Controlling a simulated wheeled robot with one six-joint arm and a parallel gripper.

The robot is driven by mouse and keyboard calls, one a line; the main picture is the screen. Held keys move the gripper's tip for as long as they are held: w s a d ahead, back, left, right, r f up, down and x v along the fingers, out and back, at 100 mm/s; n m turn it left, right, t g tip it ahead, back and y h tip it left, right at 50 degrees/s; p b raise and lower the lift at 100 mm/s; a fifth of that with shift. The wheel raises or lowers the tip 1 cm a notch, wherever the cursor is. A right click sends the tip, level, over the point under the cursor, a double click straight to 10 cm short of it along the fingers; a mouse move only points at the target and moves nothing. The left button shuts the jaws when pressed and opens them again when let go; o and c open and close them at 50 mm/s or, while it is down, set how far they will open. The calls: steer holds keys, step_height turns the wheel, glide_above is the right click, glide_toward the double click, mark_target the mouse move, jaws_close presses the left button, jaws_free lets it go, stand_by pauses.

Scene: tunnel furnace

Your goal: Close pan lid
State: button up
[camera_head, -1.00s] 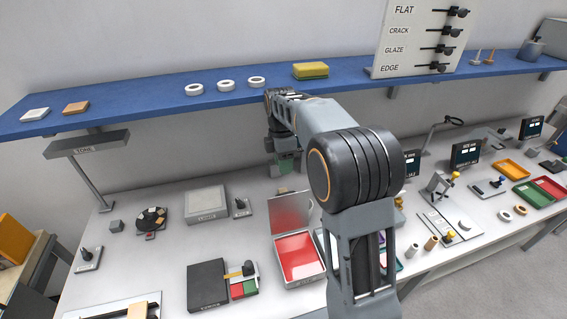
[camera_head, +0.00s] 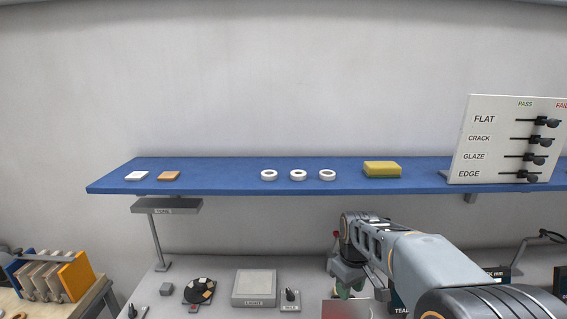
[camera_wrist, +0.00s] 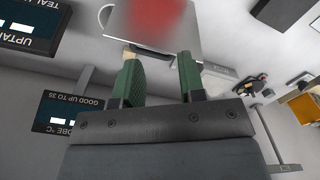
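The pan's raised lid (camera_head: 345,309) shows at the bottom edge of the head view as a grey plate with a red tint, and the pan below it is out of that frame. In the wrist view a grey plate with a blurred red patch, seemingly the lid (camera_wrist: 185,42), lies just beyond the fingertips. My gripper (camera_wrist: 158,70) has its two green fingers apart with nothing clearly between them. In the head view my gripper (camera_head: 345,292) is small, just above the lid and partly hidden by my arm. I cannot tell whether it touches the lid.
A blue shelf (camera_head: 220,188) spans the wall above the bench, with white rings and a yellow sponge (camera_head: 382,169) on it. A grey box (camera_head: 255,287) and a round dial (camera_head: 199,291) stand left of the lid. Dark display panels (camera_wrist: 62,113) stand close by my gripper.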

steer(key=s+r+m+t, duration=0.2)
steer(key=s+m+t, duration=0.3)
steer(key=s, duration=0.9)
step_height(320, 180, up, 7)
steer(key=m+g+b, duration=0.2)
steer(key=m+g, duration=0.2)
steer(key=m, duration=0.7)
glide_above(343, 316)
steer(key=s, duration=0.2)
steer(key=w+f+m+g, duration=0.2)
steer(key=w+m+g, duration=0.1)
steer(key=w+m, duration=0.55)
steer(key=shift+n, duration=0.25)
steer(key=f, duration=0.4)
steer(key=s+f, duration=0.1)
steer(key=f, duration=0.4)
steer(key=s+f, duration=0.1)
steer(key=f, duration=0.3)
steer(key=shift+d+f, duration=0.25)
steer(key=shift+d, duration=0.05)
steer(key=shift+c, duration=0.4)
jaws_close()
